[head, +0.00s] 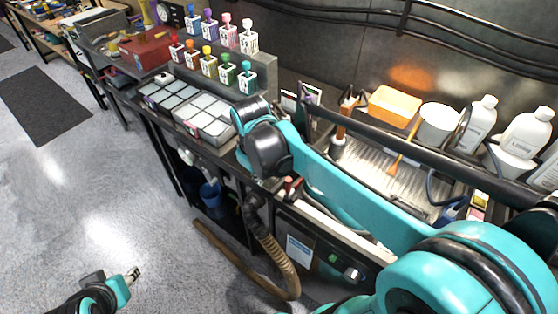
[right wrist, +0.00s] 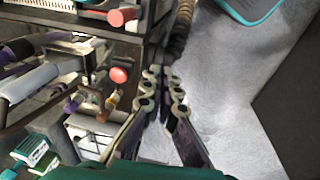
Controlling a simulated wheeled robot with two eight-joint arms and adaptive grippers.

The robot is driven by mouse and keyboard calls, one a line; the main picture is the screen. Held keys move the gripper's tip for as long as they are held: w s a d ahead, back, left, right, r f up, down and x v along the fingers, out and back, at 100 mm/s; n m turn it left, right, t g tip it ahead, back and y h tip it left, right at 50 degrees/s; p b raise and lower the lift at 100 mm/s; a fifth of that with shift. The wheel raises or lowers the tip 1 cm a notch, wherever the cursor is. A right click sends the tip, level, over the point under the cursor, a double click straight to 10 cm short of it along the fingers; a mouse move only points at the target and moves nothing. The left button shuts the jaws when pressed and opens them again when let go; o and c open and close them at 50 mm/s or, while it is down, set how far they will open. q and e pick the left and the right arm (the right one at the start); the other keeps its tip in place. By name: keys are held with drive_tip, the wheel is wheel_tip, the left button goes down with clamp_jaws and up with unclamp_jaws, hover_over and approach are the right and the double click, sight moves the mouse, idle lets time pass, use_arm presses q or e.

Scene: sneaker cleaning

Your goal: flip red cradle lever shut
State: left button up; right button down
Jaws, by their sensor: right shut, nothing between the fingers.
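A red ball-shaped knob (right wrist: 119,75) shows in the right wrist view, left of my right fingertips and apart from them. A red cylindrical end (right wrist: 118,17) sticks out above it, near the shelf edge. I cannot tell for sure which of these is the cradle lever. My right gripper (right wrist: 162,78) is shut and empty, its two fingers together. In the head view the teal right arm crosses the bench and hides most of that area. Part of my left gripper (head: 133,276) shows low at the left over the floor; its finger state is unclear.
A ribbed hose (head: 275,258) hangs at the bench front. Grey floor (head: 110,190) is open to the left.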

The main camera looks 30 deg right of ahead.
use_arm(q)
wheel_tip(320, 180, up, 8)
drive_tip(key=p, duration=0.6)
use_arm(e)
drive_tip(key=w+d+r+n+g, duration=0.2)
drive_tip(key=w+d+r+g, duration=0.1)
drive_tip(key=w, duration=0.3)
drive_tip(key=shift+w+r+n+g, duration=0.3)
drive_tip(key=shift+r+g, duration=0.2)
drive_tip(key=shift+r, duration=0.05)
drive_tip(key=shift+d+f, duration=0.1)
drive_tip(key=b+x, duration=0.1)
drive_tip(key=x, duration=0.4)
drive_tip(key=b+x, duration=0.1)
drive_tip(key=x, duration=0.4)
drive_tip(key=shift+s+d+f, duration=0.1)
drive_tip(key=shift+d+f, duration=0.05)
drive_tip(key=shift+d, duration=0.1)
use_arm(q)
wheel_tip(320, 180, down, 2)
drive_tip(key=shift+f, duration=0.25)
use_arm(e)
drive_tip(key=s, duration=0.1)
drive_tip(key=s+d, duration=0.2)
drive_tip(key=shift+r, duration=0.25)
